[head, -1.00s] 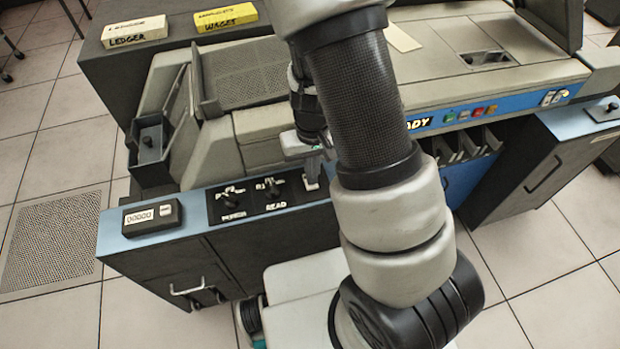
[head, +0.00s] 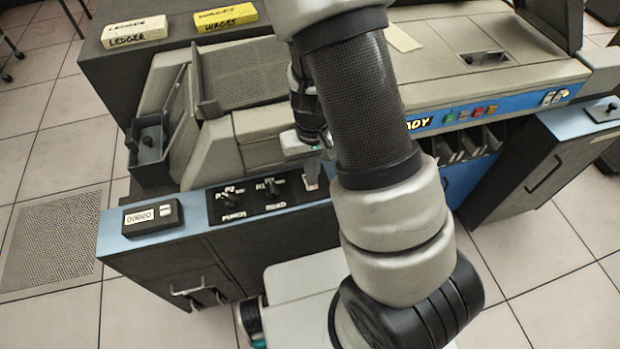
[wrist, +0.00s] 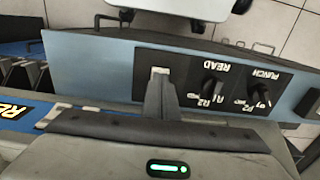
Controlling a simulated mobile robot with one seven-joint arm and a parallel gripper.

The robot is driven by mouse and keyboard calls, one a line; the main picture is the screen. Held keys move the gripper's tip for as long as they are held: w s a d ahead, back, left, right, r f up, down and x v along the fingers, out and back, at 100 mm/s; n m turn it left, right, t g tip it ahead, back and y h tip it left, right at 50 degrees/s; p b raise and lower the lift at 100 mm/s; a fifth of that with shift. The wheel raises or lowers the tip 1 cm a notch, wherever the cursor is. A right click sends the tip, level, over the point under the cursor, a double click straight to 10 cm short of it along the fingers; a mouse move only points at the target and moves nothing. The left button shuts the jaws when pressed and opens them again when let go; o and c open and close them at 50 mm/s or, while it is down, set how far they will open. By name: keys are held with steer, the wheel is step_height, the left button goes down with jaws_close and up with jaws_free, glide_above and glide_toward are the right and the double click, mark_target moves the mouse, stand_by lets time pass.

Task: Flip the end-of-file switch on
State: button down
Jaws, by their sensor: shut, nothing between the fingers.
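A black control panel (head: 245,208) is set in the blue top of the near cabinet, with PUNCH and READ knobs. At its right end a small white piece (head: 310,186), seemingly the end-of-file switch, is partly hidden by my fingers. It also shows in the wrist view (wrist: 160,71), right at the fingertips, with its label hidden. My gripper (head: 312,176) is shut and empty, pointing down over this piece; it shows in the wrist view too (wrist: 160,84). I cannot tell whether the fingers touch the switch, or which way it is set.
The PUNCH knob (head: 232,199) and READ knob (head: 272,188) stand just left of my gripper. A small counter box (head: 152,217) sits farther left. The grey card machine (head: 262,123) rises behind the panel. My arm hides the cabinet top to the right.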

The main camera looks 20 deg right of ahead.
steer(key=shift+f+b, duration=0.65)
steer(key=shift+f, duration=0.1)
stand_by(0.4)
steer(key=shift+r, duration=0.15)
step_height(320, 180, up, 7)
steer(key=p, duration=0.6)
stand_by(0.5)
step_height(320, 180, up, 22)
steer(key=s+a+f+t+y+p, duration=0.1)
steer(key=s+a+t+y+p, duration=0.1)
steer(key=a+t+p, duration=0.15)
steer(key=s+d+r+t+h+p, duration=0.1)
steer(key=s+r+p, duration=0.1)
steer(key=s+r, duration=0.3)
steer(key=s+d+r+t+h+p, duration=0.1)
steer(key=s+r, duration=0.3)
steer(key=r, duration=0.7)
steer(key=shift+s+d+r+p, duration=0.35)
steer(key=shift+s+d, duration=0.05)
steer(key=shift+d, duration=0.35)
